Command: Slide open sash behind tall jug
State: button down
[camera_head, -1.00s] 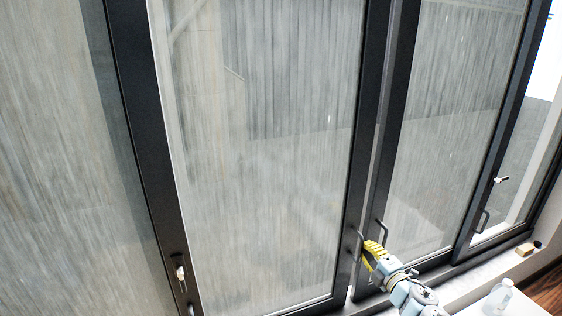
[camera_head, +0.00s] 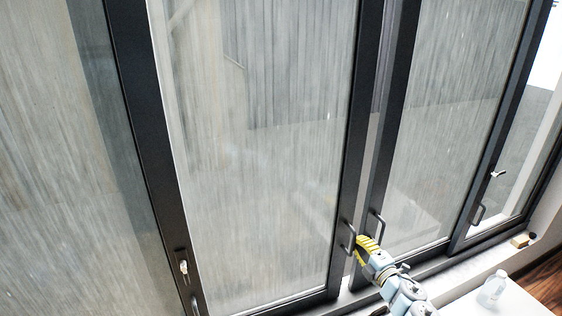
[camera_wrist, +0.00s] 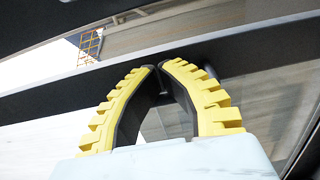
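The tall window has dark-framed glass sashes. The middle sash (camera_head: 349,180) has a dark upright handle (camera_head: 345,232) at its lower right edge, and the sash to its right (camera_head: 393,130) has a similar handle (camera_head: 377,224). My gripper (camera_head: 360,241) is at the middle sash's handle. In the wrist view, my gripper's yellow fingers (camera_wrist: 160,66) curve together with their tips nearly meeting, and dark handle parts show between and behind them. The fingers largely hide the grip. A clear jug (camera_head: 493,288) stands at the lower right, apart from my gripper.
The jug is on a white surface (camera_head: 514,303). A small wooden block (camera_head: 520,240) sits on the sill at the right. A far-right sash has its own handle (camera_head: 478,215). A latch (camera_head: 183,267) is on the left frame.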

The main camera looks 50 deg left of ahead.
jog(key=shift+s+a, duration=0.1)
jog(key=shift+s, duration=0.05)
jog(key=shift+s+a+p, duration=0.2)
jog(key=shift+s+p, duration=0.25)
jog(key=shift+p, duration=0.05)
jog(key=shift+s+a+p, duration=0.2)
jog(key=shift+s+p, duration=0.25)
jog(key=shift+s+a+f, duration=0.1)
jog(key=shift+s+f, duration=0.05)
jog(key=shift+s, duration=0.15)
jog(key=shift+s+a, duration=0.35)
jog(key=shift+s, duration=0.4)
jog(key=shift+s+a, duration=0.3)
jog(key=shift+s, duration=0.45)
jog(key=shift+s, duration=0.1)
jog(key=shift+s+a, duration=0.4)
jog(key=shift+s, duration=0.5)
jog(key=shift+s+a, duration=0.35)
jog(key=shift+s, duration=0.55)
jog(key=shift+s+a, duration=0.4)
jog(key=shift+s, duration=0.5)
